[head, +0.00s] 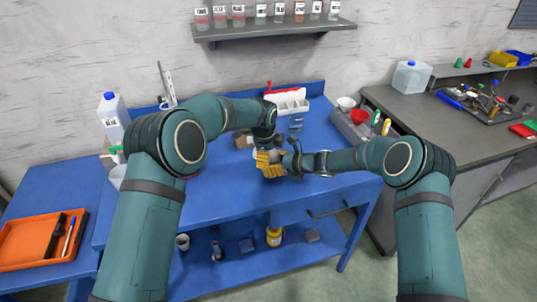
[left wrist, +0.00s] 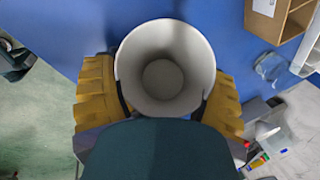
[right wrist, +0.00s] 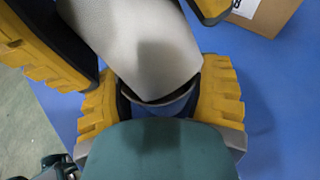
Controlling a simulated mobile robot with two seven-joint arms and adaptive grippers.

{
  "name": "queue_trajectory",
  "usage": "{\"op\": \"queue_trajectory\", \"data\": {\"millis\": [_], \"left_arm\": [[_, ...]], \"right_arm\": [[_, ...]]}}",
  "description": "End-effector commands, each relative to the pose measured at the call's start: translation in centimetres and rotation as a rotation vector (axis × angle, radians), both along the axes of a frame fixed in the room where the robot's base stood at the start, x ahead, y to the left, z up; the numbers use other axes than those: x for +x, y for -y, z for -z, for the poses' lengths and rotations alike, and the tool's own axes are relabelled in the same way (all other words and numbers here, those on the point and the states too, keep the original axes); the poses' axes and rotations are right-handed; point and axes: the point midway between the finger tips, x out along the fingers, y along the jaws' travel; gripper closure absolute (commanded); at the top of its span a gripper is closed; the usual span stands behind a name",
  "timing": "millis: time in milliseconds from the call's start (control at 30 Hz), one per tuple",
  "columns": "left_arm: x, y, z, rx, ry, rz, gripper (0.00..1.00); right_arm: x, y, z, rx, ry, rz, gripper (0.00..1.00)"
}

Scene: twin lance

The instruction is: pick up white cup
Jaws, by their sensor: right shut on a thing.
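The white cup (left wrist: 165,72) is seen from its open end in the left wrist view; it is empty. My left gripper (left wrist: 163,88) has its yellow fingers spread on both sides of it and looks open around it. In the right wrist view the cup (right wrist: 150,45) lies slantwise, and my right gripper (right wrist: 160,92) is shut on its lower end. The left gripper's fingers also show there beside the upper part. In the head view both grippers meet over the blue table (head: 225,190), and they mostly hide the cup.
A cardboard box (right wrist: 268,14) stands close behind the grippers. A white rack (head: 288,100) is at the table's back. A white jug (head: 112,115) stands at the left, an orange tray (head: 40,240) further left. A grey bin (head: 350,128) with bottles is at the right. The table's front is clear.

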Motion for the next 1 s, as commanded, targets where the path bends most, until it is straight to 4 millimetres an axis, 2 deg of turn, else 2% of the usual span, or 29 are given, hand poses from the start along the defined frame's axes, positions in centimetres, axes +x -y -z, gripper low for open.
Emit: {"op": "queue_trajectory", "data": {"millis": [133,333,367,567,667,1000], "left_arm": [[0.0,0.0,0.0,0.0,-0.001,0.0,0.5],[0.0,0.0,0.0,0.001,-0.001,0.0,0.51],[0.0,0.0,0.0,0.001,-0.001,0.0,0.55],[0.0,-0.1,-0.1,0.001,-0.001,0.0,0.56],[0.0,0.0,-1.1,0.001,0.0,0.0,0.56],[0.0,0.0,-7.4,0.0,0.001,0.0,0.56]], "right_arm": [[0.0,0.0,0.0,0.001,0.0,0.0,0.67],[0.0,0.0,-0.1,0.001,0.0,0.0,0.67],[0.0,0.0,-0.1,0.001,0.0,0.0,0.67],[0.0,0.0,-0.1,0.002,0.001,0.001,0.67],[0.0,0.0,-0.1,0.001,0.001,0.001,0.67],[0.0,0.0,0.0,0.001,0.0,0.0,0.67]]}}
